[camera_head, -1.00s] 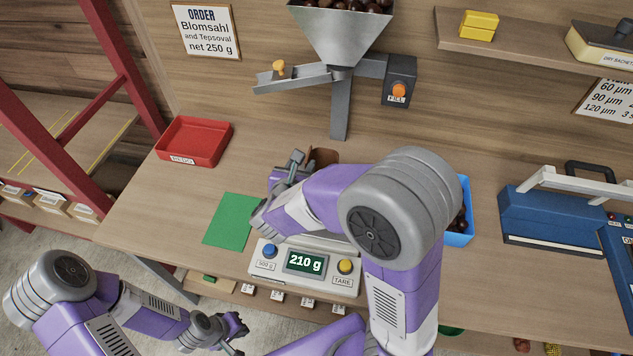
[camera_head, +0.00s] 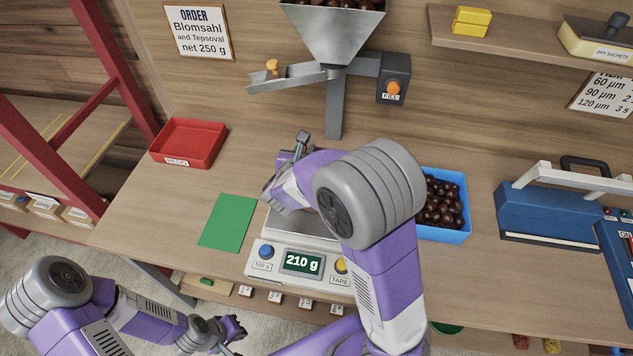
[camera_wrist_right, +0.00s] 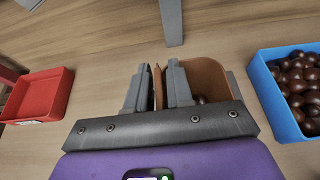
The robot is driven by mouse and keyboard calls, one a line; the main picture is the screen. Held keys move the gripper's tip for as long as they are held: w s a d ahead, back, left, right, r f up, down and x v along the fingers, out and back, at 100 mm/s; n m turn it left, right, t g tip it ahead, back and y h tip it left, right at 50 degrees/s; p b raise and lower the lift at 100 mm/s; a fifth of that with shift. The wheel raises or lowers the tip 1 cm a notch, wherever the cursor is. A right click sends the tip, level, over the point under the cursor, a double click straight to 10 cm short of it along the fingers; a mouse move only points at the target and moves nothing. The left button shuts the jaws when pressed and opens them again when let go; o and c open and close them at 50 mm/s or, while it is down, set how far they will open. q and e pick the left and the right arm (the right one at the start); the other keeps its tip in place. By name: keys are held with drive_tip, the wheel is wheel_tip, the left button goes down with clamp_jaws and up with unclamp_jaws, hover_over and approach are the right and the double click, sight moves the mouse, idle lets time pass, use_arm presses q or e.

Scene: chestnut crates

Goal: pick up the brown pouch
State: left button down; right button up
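The brown pouch (camera_wrist_right: 212,78) stands open-topped in the right wrist view, with a few dark chestnuts just showing inside. My right gripper (camera_wrist_right: 158,72) has one finger on each side of the pouch's left wall, close together with the thin brown wall between them. In the head view my right gripper (camera_head: 301,148) is above the back of the scale (camera_head: 258,257), and my arm hides the pouch there. The scale reads 210 g. My left gripper (camera_head: 236,332) is low at the front left, away from the pouch; its finger opening is unclear.
A blue bin (camera_head: 450,236) of chestnuts is right of the scale. A red tray (camera_head: 166,158) and green mat (camera_head: 228,222) are to the left. The hopper (camera_head: 334,110) with its chute rises behind. A blue sealer (camera_head: 545,215) stands at right.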

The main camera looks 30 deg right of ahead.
clamp_jaws()
idle(1.1)
